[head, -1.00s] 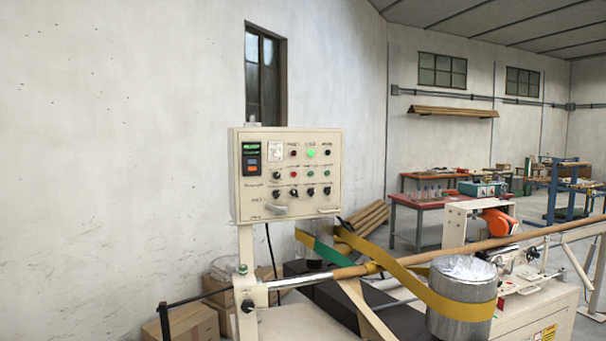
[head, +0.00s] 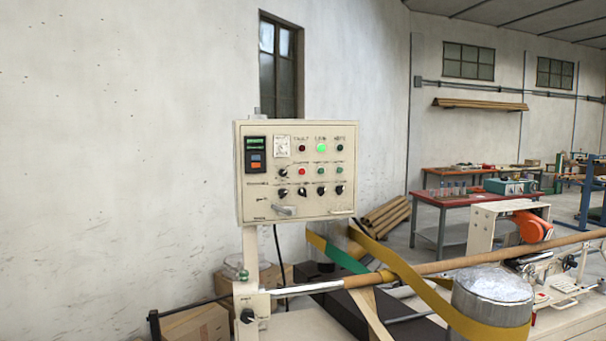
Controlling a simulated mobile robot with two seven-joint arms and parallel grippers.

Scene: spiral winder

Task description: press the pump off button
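The cream control panel (head: 296,205) stands upright on a post, left of the middle in the head view. It carries a small display unit (head: 256,154), a lit green lamp (head: 321,148), a red lamp (head: 302,148) and a dark lamp (head: 340,148) in its top row. Below are a red button (head: 302,171), green buttons (head: 321,171) and a row of black knobs (head: 321,190). The labels are too small to read, so I cannot tell which is the pump off button. Neither of my grippers is in view.
The winder's long brown tube (head: 460,264) runs across below the panel, with a yellow belt (head: 410,275) around it. A metal drum (head: 490,300) stands at the lower right. Cardboard boxes (head: 190,322) sit at the lower left. The space before the panel face looks clear.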

